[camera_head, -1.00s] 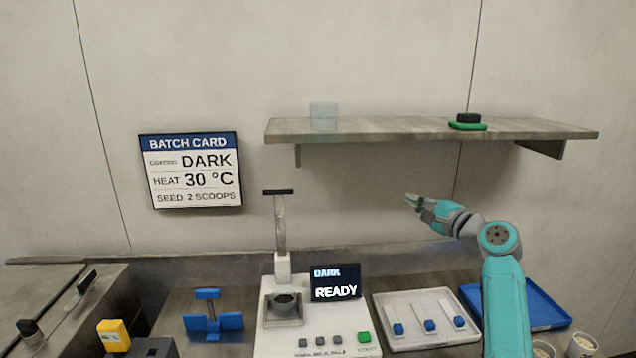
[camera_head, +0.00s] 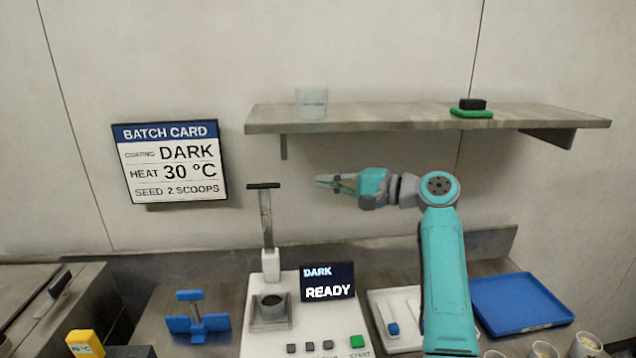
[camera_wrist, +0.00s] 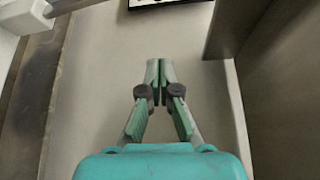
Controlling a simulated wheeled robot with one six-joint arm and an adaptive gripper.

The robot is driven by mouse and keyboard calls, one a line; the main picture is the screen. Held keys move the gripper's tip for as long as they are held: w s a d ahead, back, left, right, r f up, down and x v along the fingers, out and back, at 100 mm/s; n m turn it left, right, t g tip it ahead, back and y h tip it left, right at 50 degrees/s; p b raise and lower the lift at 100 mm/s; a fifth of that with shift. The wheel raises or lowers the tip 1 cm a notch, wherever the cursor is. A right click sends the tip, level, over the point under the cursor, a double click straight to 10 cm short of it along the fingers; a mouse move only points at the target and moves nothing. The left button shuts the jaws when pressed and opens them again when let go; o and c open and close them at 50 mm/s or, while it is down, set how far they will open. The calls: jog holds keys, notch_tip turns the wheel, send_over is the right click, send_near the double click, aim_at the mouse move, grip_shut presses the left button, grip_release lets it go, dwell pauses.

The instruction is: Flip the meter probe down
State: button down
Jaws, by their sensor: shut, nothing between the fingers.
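The meter probe (camera_head: 266,222) stands upright on the white meter (camera_head: 262,336), with a black crosspiece at its top and a white hinge block at its foot. The meter's screen (camera_head: 327,282) reads DARK and READY. My gripper (camera_head: 321,181) is shut and empty, pointing left, to the right of the probe's top and apart from it. In the wrist view the closed fingertips (camera_wrist: 160,66) show against the wall. A white block with a grey bar, probably the probe, is at the upper left.
A shelf (camera_head: 400,118) above my gripper holds a clear cup (camera_head: 312,101) and a green-and-black item (camera_head: 471,109). The batch card (camera_head: 171,163) hangs on the wall. A blue stand (camera_head: 197,322) is left of the meter; a blue tray (camera_head: 520,303) is at right.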

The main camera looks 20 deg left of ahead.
jog(key=a, duration=0.9)
jog(key=shift+s+d, duration=0.35)
jog(key=shift+s, duration=0.3)
jog(key=shift+s+d, duration=0.35)
jog(key=shift+s, duration=0.3)
jog(key=shift+s+d, duration=0.35)
jog(key=shift+s, duration=0.3)
